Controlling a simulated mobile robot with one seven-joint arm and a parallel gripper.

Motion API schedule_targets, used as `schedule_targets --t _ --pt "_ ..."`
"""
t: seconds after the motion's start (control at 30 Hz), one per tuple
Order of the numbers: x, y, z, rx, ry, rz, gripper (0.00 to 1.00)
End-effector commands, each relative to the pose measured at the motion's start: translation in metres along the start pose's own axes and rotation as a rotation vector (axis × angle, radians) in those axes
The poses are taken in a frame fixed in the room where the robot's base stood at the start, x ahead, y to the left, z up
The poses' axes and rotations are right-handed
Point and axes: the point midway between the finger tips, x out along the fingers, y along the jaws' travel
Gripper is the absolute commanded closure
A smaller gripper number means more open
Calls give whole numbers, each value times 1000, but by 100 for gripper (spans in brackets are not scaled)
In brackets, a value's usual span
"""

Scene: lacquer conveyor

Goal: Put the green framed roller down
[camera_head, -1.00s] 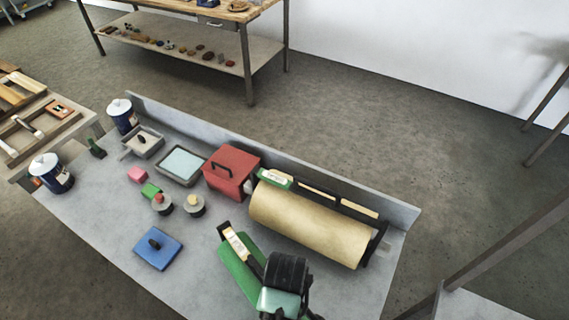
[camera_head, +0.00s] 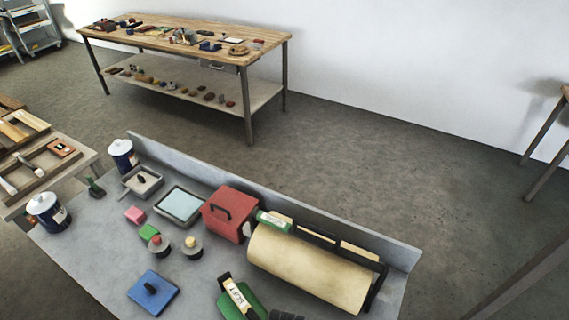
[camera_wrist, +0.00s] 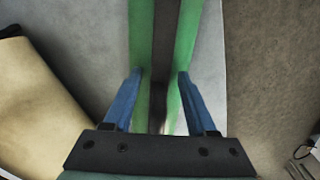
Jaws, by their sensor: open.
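The green framed roller (camera_head: 252,296) lies on the grey conveyor top (camera_head: 95,250) at the bottom of the head view, partly cut off by the frame edge. It has a black end part and a white label. In the wrist view its green body (camera_wrist: 143,35) with a dark middle strip runs between the two blue fingers. My gripper (camera_wrist: 160,76) is open, with one finger on each side of the green body. I cannot tell whether the fingers touch it. In the head view only a dark bit of my arm shows at the bottom edge.
A big tan paper roll (camera_head: 305,268) on a black stand is close to the right. A red box (camera_head: 231,213), a blue block (camera_head: 153,291) and small pink and green blocks stand to the left. A raised ledge (camera_head: 330,222) runs along the back.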

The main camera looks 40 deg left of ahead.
Motion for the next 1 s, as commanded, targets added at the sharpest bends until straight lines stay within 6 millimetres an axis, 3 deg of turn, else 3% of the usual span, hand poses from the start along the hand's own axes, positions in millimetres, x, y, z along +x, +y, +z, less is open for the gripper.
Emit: schedule_targets --t 0.27,0.7,1.0 --pt "-20 1 -1 0 3 4 43" --pt "-105 2 -1 0 3 4 43" --pt "-121 0 0 0 0 1 43"
